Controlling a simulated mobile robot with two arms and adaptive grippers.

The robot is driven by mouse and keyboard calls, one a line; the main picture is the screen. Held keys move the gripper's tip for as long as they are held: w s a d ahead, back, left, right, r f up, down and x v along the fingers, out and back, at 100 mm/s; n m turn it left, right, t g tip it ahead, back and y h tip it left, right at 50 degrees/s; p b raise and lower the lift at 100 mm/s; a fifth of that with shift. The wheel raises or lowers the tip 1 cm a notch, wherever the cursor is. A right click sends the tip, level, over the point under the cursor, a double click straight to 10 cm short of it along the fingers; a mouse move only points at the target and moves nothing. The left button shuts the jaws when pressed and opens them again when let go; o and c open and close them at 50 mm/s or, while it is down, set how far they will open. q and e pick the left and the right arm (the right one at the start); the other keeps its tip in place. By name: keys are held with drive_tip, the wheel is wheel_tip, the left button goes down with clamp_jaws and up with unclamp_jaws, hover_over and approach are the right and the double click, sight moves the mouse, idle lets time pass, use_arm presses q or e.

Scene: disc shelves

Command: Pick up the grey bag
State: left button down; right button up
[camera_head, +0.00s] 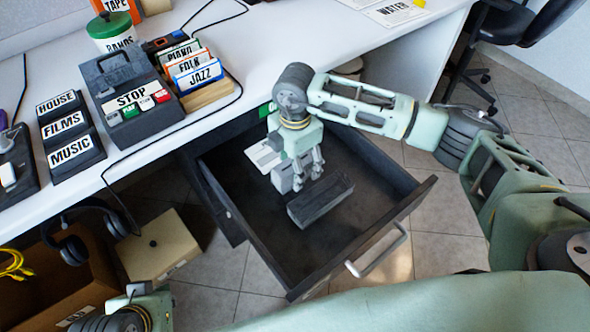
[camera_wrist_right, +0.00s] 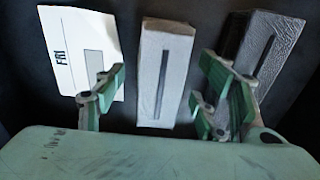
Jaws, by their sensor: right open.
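The grey bag (camera_wrist_right: 167,62) is a light grey block with a dark slot down its face. In the right wrist view it lies between the fingers of my right gripper (camera_wrist_right: 160,82), with gaps on both sides. In the head view the grey bag (camera_head: 286,183) lies in the open drawer, partly hidden by my right gripper (camera_head: 306,169). That gripper points down into the drawer and is open. The fingers of my left gripper do not show; only part of my left arm appears at the bottom left.
The drawer (camera_head: 374,231) has raised walls and a front handle (camera_head: 378,253). The white desk (camera_head: 262,30) stands behind, with boxes and cards. A headset (camera_head: 74,248) hangs left.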

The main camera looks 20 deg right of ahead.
drive_tip(key=shift+r, duration=0.1)
drive_tip(key=c, duration=1.4)
